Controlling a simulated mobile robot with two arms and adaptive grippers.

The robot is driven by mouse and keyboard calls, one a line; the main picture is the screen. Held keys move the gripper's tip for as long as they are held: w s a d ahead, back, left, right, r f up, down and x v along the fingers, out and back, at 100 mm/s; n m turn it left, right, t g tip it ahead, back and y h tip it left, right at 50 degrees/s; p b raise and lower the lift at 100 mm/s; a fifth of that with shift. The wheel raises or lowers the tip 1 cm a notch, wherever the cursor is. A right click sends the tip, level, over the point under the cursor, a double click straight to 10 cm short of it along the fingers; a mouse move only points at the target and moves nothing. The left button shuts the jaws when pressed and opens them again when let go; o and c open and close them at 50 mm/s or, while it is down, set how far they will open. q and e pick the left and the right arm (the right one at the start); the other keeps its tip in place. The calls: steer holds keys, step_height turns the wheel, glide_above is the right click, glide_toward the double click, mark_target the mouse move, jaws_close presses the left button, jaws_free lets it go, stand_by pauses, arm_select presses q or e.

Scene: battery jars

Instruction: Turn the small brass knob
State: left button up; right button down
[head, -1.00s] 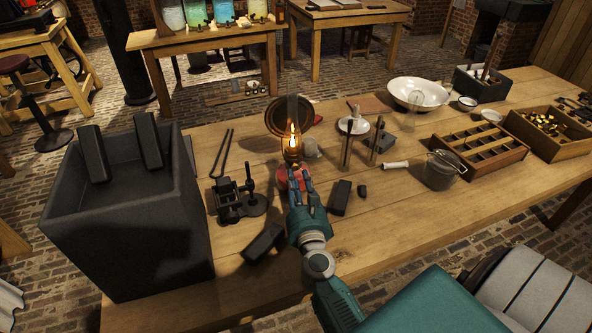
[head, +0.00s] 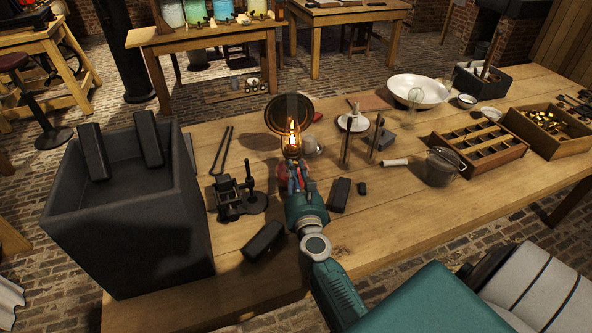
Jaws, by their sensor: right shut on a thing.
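A lit oil lamp (head: 293,137) with a tall glass chimney and a round dark reflector (head: 275,112) stands on the wooden workbench. Its red base shows only in small patches behind my gripper. My right gripper (head: 294,172) reaches the lamp just below the flame, at burner height. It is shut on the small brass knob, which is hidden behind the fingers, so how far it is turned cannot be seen. My left gripper is not in view.
A large dark tank (head: 130,240) stands at the left. A black clamp device (head: 236,199) and dark blocks (head: 264,241) lie near my arm. A metal pot (head: 441,167), a white bowl (head: 418,91) and a divided wooden tray (head: 480,150) stand at the right. The bench's front right is clear.

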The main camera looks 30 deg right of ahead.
steer(key=shift+w+r+n, duration=0.1)
steer(key=shift+r+n, duration=0.15)
steer(key=shift+n, duration=0.25)
steer(key=shift+p, duration=0.35)
steer(key=shift+a+f+n+p, duration=0.15)
steer(key=shift+n+p, duration=1.9)
steer(key=shift+n, duration=3.05)
steer(key=shift+f+n+p, duration=0.15)
steer(key=shift+n+p, duration=1.9)
steer(key=shift+n, duration=3.05)
steer(key=shift+f, duration=0.1)
steer(key=c, duration=1.9)
jaws_free()
steer(key=shift+c, duration=0.2)
